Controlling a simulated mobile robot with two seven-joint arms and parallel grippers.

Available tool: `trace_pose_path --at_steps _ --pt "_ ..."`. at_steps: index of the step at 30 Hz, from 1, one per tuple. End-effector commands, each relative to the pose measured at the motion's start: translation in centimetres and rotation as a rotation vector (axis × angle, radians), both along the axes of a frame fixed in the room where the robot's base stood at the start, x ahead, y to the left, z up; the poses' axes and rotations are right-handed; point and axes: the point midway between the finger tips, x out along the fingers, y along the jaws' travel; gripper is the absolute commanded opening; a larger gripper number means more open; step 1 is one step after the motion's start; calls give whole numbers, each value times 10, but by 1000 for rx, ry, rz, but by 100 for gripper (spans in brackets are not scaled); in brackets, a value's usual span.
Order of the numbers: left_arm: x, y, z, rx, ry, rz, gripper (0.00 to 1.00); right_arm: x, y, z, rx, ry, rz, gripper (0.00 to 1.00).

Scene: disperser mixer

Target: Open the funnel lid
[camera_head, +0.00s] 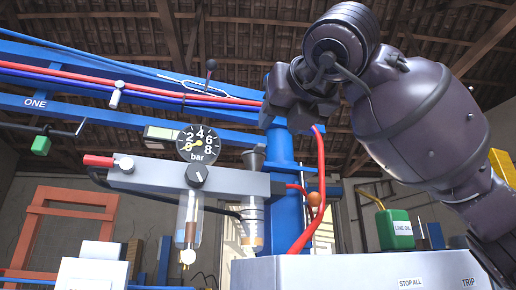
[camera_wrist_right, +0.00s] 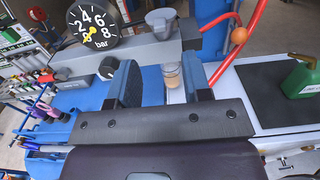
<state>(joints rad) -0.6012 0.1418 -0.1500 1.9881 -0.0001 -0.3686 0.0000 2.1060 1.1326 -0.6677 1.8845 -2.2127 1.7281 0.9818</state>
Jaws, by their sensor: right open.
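The grey funnel (camera_head: 253,162) stands on the right part of the light grey unit, above a clear bowl (camera_head: 252,215). Its top looks covered, but the lid's edge is hard to make out at this size. In the wrist view the funnel (camera_wrist_right: 160,22) is beyond the fingers, near the top middle. My right gripper (camera_wrist_right: 161,80) is open, its two dark fingers apart with nothing held between them. In the head view my right gripper (camera_head: 291,100) is above and right of the funnel, apart from it, in front of the blue post. My left gripper is out of view.
A round pressure gauge (camera_head: 198,143) and black knob (camera_head: 197,174) sit left of the funnel. A red hose (camera_head: 318,190) curves right of the blue post (camera_head: 285,180). A green oil can (camera_head: 394,229) stands at the right. Blue beams with hoses run overhead.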

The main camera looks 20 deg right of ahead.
Motion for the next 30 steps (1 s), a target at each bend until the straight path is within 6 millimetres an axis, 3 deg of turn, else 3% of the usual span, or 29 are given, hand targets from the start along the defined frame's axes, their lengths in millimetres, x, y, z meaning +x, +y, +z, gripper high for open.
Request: trace_pose_path --at_steps 5,15,21,30 --pt "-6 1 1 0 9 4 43 29 0 0 0 3 -2 45" --pt "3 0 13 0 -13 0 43 81 -1 0 1 1 -2 45" --pt "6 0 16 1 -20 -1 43 95 -1 0 0 1 -1 45" --pt "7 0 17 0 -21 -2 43 97 -1 -1 -1 0 0 45"
